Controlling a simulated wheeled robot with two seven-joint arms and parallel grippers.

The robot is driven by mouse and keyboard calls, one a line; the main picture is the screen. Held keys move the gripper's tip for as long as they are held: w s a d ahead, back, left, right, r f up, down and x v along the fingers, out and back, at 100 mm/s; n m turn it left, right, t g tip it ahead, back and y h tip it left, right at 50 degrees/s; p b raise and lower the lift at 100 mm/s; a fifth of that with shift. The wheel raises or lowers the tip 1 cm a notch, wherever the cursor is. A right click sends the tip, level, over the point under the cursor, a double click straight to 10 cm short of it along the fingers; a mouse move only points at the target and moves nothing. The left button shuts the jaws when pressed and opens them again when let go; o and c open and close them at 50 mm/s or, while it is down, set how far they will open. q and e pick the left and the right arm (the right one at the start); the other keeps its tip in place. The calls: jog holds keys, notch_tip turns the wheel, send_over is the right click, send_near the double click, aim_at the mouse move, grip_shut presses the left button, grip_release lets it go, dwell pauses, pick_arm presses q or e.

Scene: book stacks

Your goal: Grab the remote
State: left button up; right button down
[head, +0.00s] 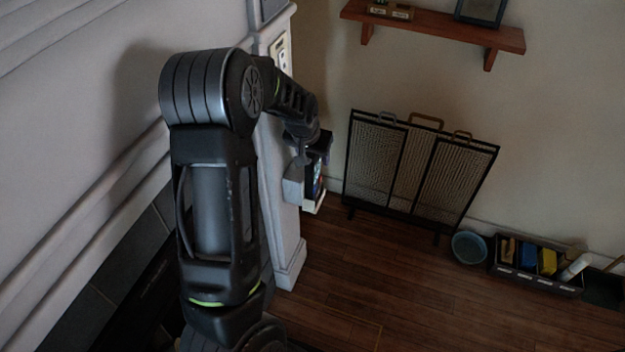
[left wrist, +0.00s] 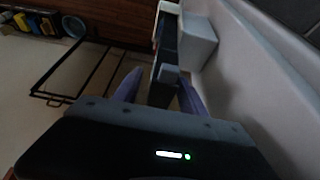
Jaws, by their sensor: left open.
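A dark upright item with small coloured spots (head: 317,176), which looks like the remote, sits at the side of the white pillar, against a grey block (head: 293,187). My left gripper (head: 306,150) is at its upper end, partly hidden by my own wrist. In the left wrist view my left gripper (left wrist: 160,92) has its two purple-grey fingers apart, one on each side of a dark, narrow item (left wrist: 163,62). I cannot tell whether the fingers touch it. My right gripper is not in view.
The white pillar (head: 284,225) stands close beside my left arm. A black fire screen (head: 415,175) stands against the back wall, with a blue bowl (head: 469,247) and a box of tools (head: 535,268) to its right. A wooden shelf (head: 440,30) hangs above. The wooden floor (head: 400,290) is clear.

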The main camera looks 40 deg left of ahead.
pick_arm(q)
jog(key=shift+c, duration=0.6)
grip_shut()
dwell(1.0)
